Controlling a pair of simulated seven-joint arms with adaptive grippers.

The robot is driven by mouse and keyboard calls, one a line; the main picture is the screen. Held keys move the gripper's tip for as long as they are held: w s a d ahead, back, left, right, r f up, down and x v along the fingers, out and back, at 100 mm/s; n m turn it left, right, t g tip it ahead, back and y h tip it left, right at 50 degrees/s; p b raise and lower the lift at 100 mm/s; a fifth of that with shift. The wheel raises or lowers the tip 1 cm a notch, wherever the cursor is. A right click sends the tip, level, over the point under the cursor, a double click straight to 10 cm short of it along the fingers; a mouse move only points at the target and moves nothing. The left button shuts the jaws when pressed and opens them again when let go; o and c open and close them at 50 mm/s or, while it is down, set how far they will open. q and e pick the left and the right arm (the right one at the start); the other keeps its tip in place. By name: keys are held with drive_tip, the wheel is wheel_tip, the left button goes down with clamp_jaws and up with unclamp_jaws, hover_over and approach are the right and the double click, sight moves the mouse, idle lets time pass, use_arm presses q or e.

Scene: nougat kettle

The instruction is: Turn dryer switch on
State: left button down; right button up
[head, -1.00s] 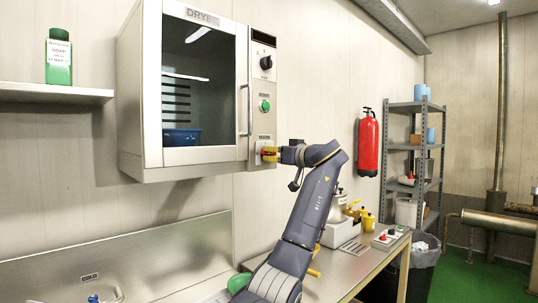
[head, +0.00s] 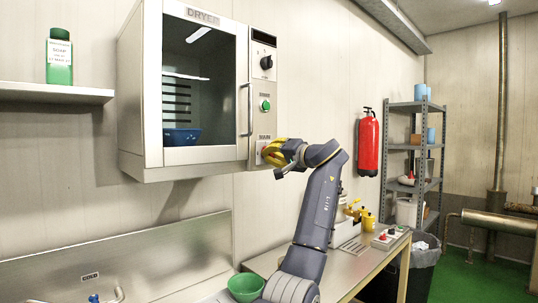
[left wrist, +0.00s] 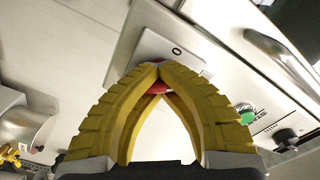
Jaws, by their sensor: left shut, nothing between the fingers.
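The dryer (head: 128,100) is a steel wall cabinet with a glass door and a control strip on its right. The strip has a black knob (head: 266,62), a green button (head: 265,105) and a plate low down. In the left wrist view, this plate (left wrist: 150,47) bears a "0" mark, and a red switch (left wrist: 160,88) shows partly behind my fingers. My left gripper (head: 268,152) has yellow fingers, closed together at the tips in front of the switch. Whether they touch it, and the switch's setting, I cannot tell. My right gripper is out of view.
The dryer's door handle (head: 249,110) stands out just left of the controls. Below are a sink, a green bowl (head: 245,287) and a bench (head: 365,262) with yellow items. A red extinguisher (head: 368,142) hangs at right. A shelf (head: 50,92) holds a soap bottle (head: 59,60).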

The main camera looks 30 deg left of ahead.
use_arm(q)
drive_tip(key=m, duration=0.4)
drive_tip(key=shift+d+r, duration=0.1)
drive_tip(key=shift+r, duration=0.2)
drive_tip(key=c, duration=1)
unclamp_jaws()
drive_tip(key=shift+w+f+m, duration=0.1)
drive_tip(key=shift+f+m, duration=0.15)
drive_tip(key=shift+m, duration=0.05)
drive_tip(key=shift+c, duration=0.2)
drive_tip(key=o, duration=0.4)
drive_tip(key=shift+c, duration=0.2)
drive_tip(key=v, duration=1.2)
drive_tip(key=shift+f, duration=0.1)
